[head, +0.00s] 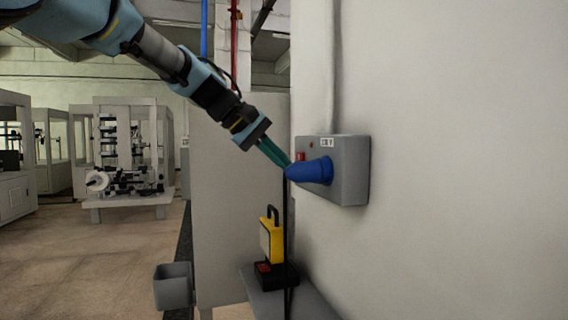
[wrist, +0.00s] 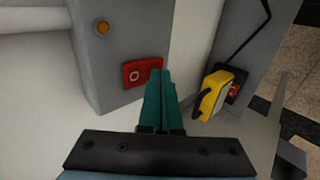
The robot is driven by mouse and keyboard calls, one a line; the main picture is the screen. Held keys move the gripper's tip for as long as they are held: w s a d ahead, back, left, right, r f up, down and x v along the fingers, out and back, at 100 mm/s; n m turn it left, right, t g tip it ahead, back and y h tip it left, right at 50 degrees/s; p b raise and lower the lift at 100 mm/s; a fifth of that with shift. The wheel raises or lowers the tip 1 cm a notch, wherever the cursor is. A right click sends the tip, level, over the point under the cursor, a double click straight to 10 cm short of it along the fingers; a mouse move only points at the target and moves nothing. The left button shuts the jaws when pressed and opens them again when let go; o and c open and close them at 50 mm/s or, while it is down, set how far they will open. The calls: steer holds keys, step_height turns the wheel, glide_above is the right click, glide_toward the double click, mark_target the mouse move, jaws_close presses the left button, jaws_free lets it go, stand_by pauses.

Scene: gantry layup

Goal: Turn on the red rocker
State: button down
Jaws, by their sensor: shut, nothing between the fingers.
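The red rocker (head: 300,156) is on the front of a grey box (head: 350,172) fixed to the wall. In the wrist view the rocker (wrist: 134,73) shows a white ring mark on its left part. My gripper (head: 289,166) is shut and empty, its teal fingers pointing at the box front. In the wrist view the fingertips (wrist: 160,72) overlap the rocker's right end and hide part of it. I cannot tell whether they touch it. A small round lamp (wrist: 102,28) on the box looks dull orange.
A blue connector (head: 312,171) sticks out of the box close to my fingertips. Below, a yellow lamp-like unit (head: 271,240) with a black handle stands near a grey ledge (head: 305,298). A grey bin (head: 174,287) is at lower left. Open floor (head: 90,260) lies to the left.

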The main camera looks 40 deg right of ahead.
steer(key=shift+s+d+f+b, duration=0.1)
steer(key=shift+d+b, duration=0.05)
steer(key=shift+b, duration=0.5)
steer(key=shift+r+h+p, duration=0.3)
steer(key=shift+r+p, duration=0.35)
steer(key=shift+r, duration=0.25)
